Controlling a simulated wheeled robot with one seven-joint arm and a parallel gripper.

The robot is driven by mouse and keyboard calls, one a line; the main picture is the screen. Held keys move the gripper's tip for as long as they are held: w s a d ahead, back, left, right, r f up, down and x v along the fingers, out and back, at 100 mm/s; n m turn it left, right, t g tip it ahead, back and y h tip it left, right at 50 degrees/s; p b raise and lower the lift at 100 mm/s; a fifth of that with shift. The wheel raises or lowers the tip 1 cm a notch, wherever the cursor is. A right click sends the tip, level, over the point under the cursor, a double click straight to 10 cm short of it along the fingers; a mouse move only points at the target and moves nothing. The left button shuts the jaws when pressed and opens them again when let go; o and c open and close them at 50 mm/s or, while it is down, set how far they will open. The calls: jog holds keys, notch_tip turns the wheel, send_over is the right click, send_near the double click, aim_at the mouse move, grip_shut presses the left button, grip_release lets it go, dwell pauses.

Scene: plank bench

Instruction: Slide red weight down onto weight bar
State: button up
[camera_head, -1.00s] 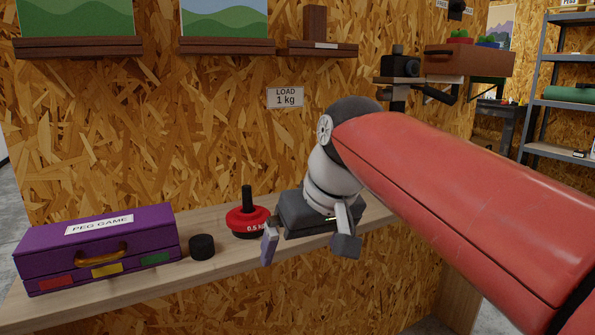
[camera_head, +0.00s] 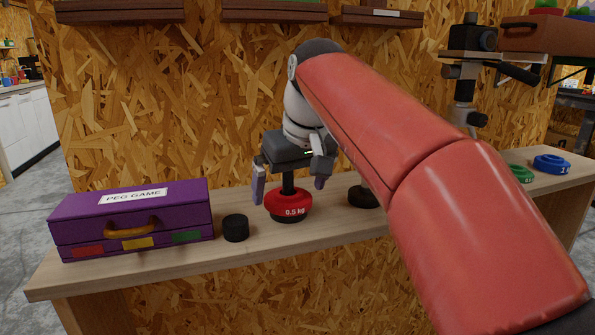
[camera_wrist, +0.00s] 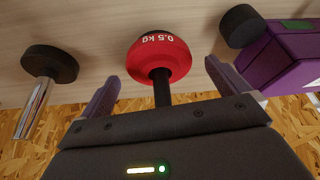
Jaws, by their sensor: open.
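The red weight (camera_head: 289,203), marked 0.5 kg, sits on the bench over a black base; a black post rises from its middle. It also shows in the wrist view (camera_wrist: 160,58). My gripper (camera_head: 289,191) is open, its fingers on either side of the post, with the palm just above the post's top. In the wrist view my open gripper (camera_wrist: 163,73) has the post between its fingers, with no visible grip. What looks like the weight bar, a shiny rod (camera_wrist: 35,108) on a round black base (camera_wrist: 50,62), stands beside it; my arm hides its rod in the head view.
A purple peg game box (camera_head: 130,220) and a small black cylinder (camera_head: 236,228) stand left of the red weight. Green (camera_head: 521,174) and blue (camera_head: 552,164) weights lie at the bench's right. Shelves hang on the wall above. The plank bench (camera_head: 190,262) is clear along its front.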

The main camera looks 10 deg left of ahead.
jog(key=shift+x, duration=0.85)
jog(key=shift+c, duration=0.4)
jog(key=shift+r, duration=0.1)
jog(key=c, duration=1.3)
jog(key=shift+o, duration=0.2)
jog(key=shift+r+p, duration=1.15)
jog(key=shift+r, duration=0.25)
notch_tip(320, 180, up, 8)
jog(key=shift+f, duration=0.15)
jog(key=shift+d, duration=0.1)
